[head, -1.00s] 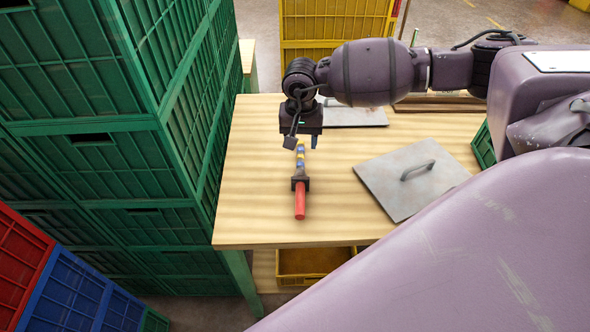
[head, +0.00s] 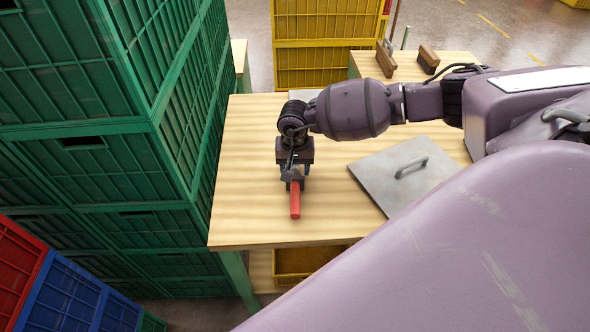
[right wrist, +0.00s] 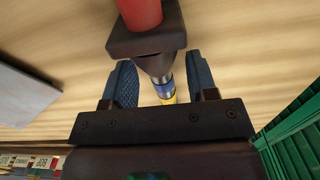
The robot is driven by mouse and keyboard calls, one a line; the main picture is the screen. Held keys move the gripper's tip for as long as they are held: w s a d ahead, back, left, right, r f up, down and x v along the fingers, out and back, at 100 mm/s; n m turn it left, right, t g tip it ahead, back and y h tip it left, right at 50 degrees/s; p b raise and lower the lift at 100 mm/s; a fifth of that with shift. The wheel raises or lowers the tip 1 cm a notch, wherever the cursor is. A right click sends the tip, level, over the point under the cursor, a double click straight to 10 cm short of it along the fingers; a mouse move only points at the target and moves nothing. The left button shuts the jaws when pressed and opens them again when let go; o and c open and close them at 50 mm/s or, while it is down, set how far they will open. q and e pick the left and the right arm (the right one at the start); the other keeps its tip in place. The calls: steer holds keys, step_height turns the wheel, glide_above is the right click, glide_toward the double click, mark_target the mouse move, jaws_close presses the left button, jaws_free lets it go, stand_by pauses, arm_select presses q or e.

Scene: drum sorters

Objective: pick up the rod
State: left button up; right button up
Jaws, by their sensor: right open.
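The rod (head: 295,203) lies on the wooden table, its red end pointing toward the near edge. In the right wrist view the rod shows its red end (right wrist: 140,12), a dark square collar (right wrist: 146,38), and a blue, silver and yellow shaft (right wrist: 164,88). My right gripper (head: 294,174) is over the rod near the collar and hides most of the shaft in the head view. In the right wrist view the two blue-grey fingers of my right gripper (right wrist: 163,80) are apart, one on each side of the shaft, with gaps visible. My left gripper is out of view.
A grey metal plate with a handle (head: 400,172) lies on the table (head: 240,200) to the right. Tall green crates (head: 185,110) stand close along the table's left side. Yellow crates (head: 325,65) stand behind. The table's near left area is clear.

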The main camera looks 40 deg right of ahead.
mark_target(295, 168)
steer(key=shift+f, duration=0.3)
steer(key=shift+c, duration=0.3)
jaws_close()
steer(key=shift+r, duration=0.1)
step_height(295, 168, up, 20)
stand_by(0.5)
